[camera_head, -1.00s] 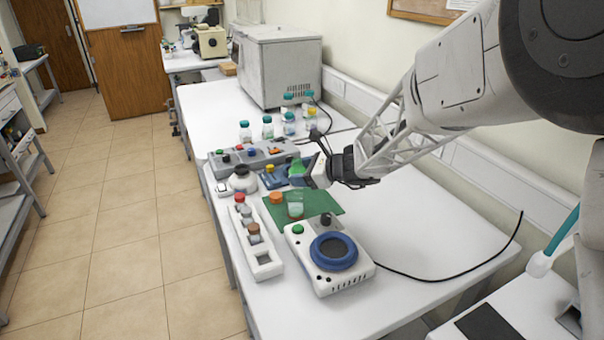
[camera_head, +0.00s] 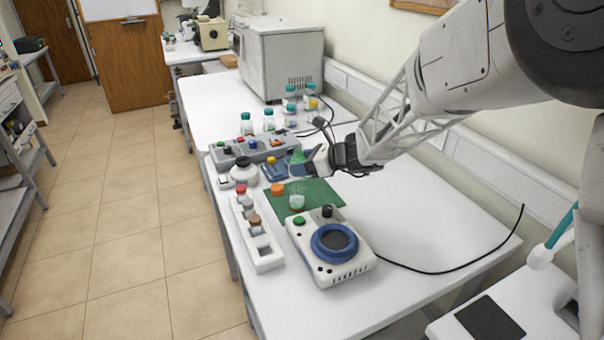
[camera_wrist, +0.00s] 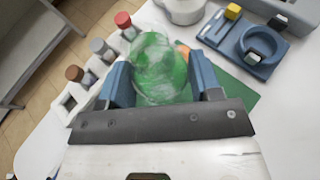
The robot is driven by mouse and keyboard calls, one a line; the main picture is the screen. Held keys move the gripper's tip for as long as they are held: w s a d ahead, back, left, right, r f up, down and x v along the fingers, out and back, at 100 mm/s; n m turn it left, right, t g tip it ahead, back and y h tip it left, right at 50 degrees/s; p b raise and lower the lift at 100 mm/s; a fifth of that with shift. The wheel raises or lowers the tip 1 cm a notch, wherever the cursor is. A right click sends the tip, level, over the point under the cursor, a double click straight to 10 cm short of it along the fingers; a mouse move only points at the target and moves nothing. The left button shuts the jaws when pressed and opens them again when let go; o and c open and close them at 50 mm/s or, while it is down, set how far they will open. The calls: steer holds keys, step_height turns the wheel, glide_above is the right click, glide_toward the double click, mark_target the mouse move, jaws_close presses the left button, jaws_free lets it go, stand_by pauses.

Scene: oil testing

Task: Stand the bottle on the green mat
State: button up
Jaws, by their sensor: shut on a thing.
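The bottle (camera_wrist: 160,66), clear with green showing in it or through it, sits between the two blue fingers of my gripper (camera_wrist: 159,78) in the wrist view. My gripper is shut on it. In the head view my gripper (camera_head: 308,160) points left, and the bottle shows only as a small green shape (camera_head: 298,156) partly hidden by the fingers. It appears raised behind the green mat. I cannot tell its tilt. The mat (camera_head: 322,188) lies flat on the table; part of it shows in the wrist view (camera_wrist: 241,93).
A small clear vessel (camera_head: 297,202) and an orange cap (camera_head: 277,189) are at the mat's left side. A white rack (camera_head: 266,262) and a white-and-blue device (camera_head: 306,262) are in front. A blue tray (camera_head: 272,174) is behind left. The table's right side (camera_head: 420,220) is mostly clear.

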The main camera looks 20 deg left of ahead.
steer(key=w+d+m+t, duration=0.1)
steer(key=w+m+t, duration=0.1)
steer(key=w, duration=0.8)
steer(key=shift+r+m+t, duration=0.25)
steer(key=shift+m+t, duration=0.15)
steer(key=shift+t, duration=0.2)
steer(key=shift+f, duration=0.1)
glide_above(316, 186)
steer(key=shift+f, duration=3.05)
steer(key=shift+f, duration=1.85)
steer(key=shift+f, duration=0.15)
steer(key=o, duration=1)
